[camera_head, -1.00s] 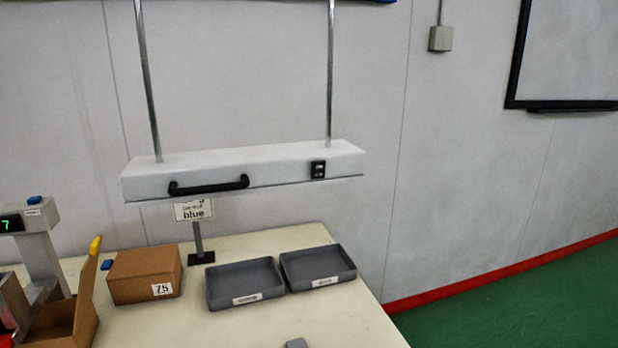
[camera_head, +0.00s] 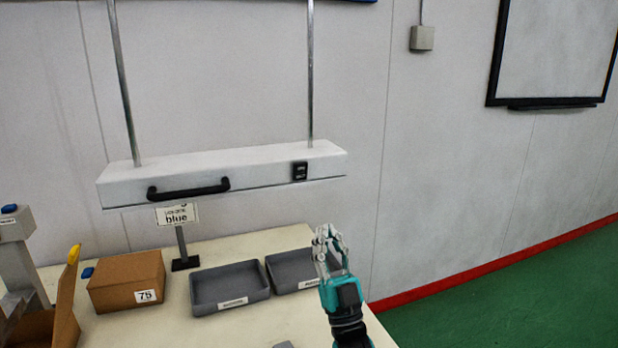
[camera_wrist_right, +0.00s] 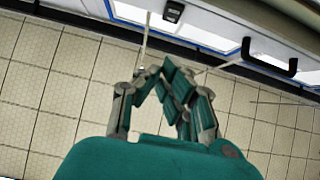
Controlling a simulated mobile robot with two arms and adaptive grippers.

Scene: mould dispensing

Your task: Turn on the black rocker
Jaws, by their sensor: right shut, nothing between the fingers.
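The black rocker (camera_head: 299,171) is on the front face of the white overhead bar (camera_head: 250,172), near its right end. It also shows at the top of the right wrist view (camera_wrist_right: 173,11). My right gripper (camera_head: 325,232) is shut and empty, pointing up, below and a little right of the rocker in the head view, apart from it. In the right wrist view its fingers (camera_wrist_right: 160,78) meet at the tips, with the rocker beyond them. The rocker's position, on or off, is too small to tell. My left gripper is not in view.
A black handle (camera_head: 188,190) sits on the bar's left part.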

